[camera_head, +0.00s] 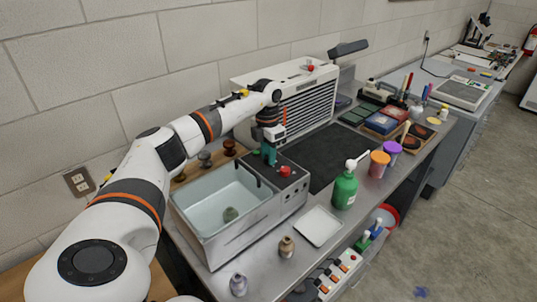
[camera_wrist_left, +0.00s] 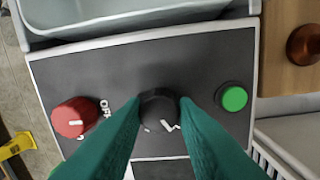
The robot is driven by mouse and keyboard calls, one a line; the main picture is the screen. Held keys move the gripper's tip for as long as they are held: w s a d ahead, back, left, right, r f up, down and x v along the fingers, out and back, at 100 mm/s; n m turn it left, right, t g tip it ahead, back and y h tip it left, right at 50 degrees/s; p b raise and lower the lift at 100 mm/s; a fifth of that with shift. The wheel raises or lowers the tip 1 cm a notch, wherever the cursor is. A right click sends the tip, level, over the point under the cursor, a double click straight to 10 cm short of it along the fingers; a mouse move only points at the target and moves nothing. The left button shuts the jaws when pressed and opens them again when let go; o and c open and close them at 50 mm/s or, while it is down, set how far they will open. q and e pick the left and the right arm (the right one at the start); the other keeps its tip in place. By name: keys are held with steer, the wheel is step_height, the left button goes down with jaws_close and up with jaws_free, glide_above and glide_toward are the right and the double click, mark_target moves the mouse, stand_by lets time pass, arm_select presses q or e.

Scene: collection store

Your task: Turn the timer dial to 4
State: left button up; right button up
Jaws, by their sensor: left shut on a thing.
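The black timer dial (camera_wrist_left: 158,104) sits on the dark control panel (camera_wrist_left: 110,65) of the basin unit, between a red knob (camera_wrist_left: 76,118) and a green button (camera_wrist_left: 234,98). A white mark shows on the dial's lower part, between the fingers. The numbers around the dial cannot be read. My left gripper (camera_wrist_left: 160,118) has its teal fingers shut on the dial from both sides. In the head view, my left gripper (camera_head: 268,157) reaches down onto the panel beside the red knob (camera_head: 285,171) and hides the dial. My right gripper is not in view.
The basin (camera_head: 215,205) holds a small dark greenish object. A green pump bottle (camera_head: 345,188), a white tray (camera_head: 318,226) and small bottles stand on the bench nearby. A white louvred machine (camera_head: 305,95) stands behind the gripper. A dark mat (camera_head: 330,145) lies clear to the right.

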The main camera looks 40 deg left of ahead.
arm_select(q)
steer(key=m, duration=0.6)
steer(key=shift+r, duration=0.1)
steer(key=m, duration=0.6)
steer(key=shift+b, duration=0.4)
steer(key=o, duration=1)
